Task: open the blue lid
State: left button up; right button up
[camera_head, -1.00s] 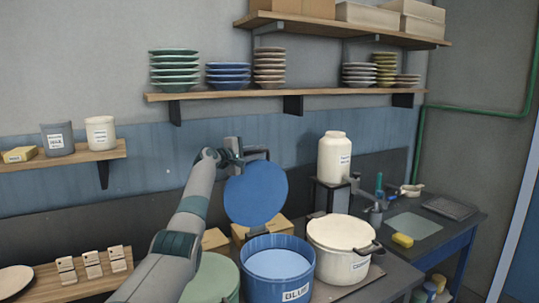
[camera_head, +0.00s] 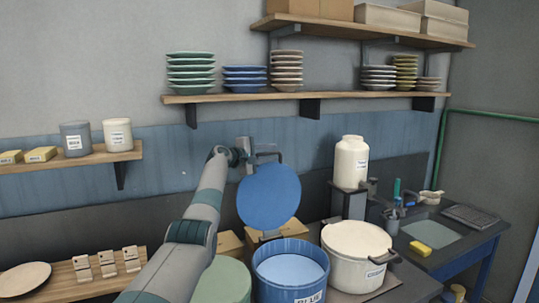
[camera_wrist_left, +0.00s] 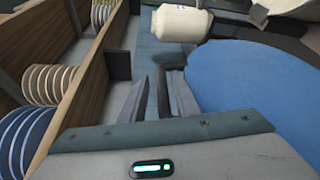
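The round blue lid (camera_head: 268,199) stands raised and steeply tilted above the back of the blue bucket (camera_head: 290,276), whose open top shows a pale blue inside. The lid also fills the right side of the left wrist view (camera_wrist_left: 265,90). My left gripper (camera_head: 270,158) is at the lid's upper edge, with its arm coming in from the lower left. In the left wrist view its two fingers (camera_wrist_left: 160,98) have a narrow gap between them, and I see nothing held there. The lid lies to the right of the fingers. My right gripper is not in view.
A white pot (camera_head: 358,245) stands right of the bucket and a green container (camera_head: 224,281) left of it. A white jar (camera_head: 351,160) stands behind. Stacked plates fill the wall shelf (camera_head: 350,98) above. A sink with a yellow sponge (camera_head: 420,248) is at the right.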

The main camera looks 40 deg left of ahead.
pick_arm(q)
jog(key=shift+s+f, duration=0.1)
jog(key=shift+f, duration=0.2)
jog(key=shift+s, duration=0.1)
jog(key=shift+s+b, duration=1)
jog(key=shift+s, duration=0.55)
jog(key=s+r+b, duration=0.2)
jog(key=s+b, duration=0.4)
jog(key=s, duration=0.7)
jog(key=shift+s+r, duration=0.15)
jog(key=shift+s, duration=0.25)
jog(key=shift+d, duration=0.1)
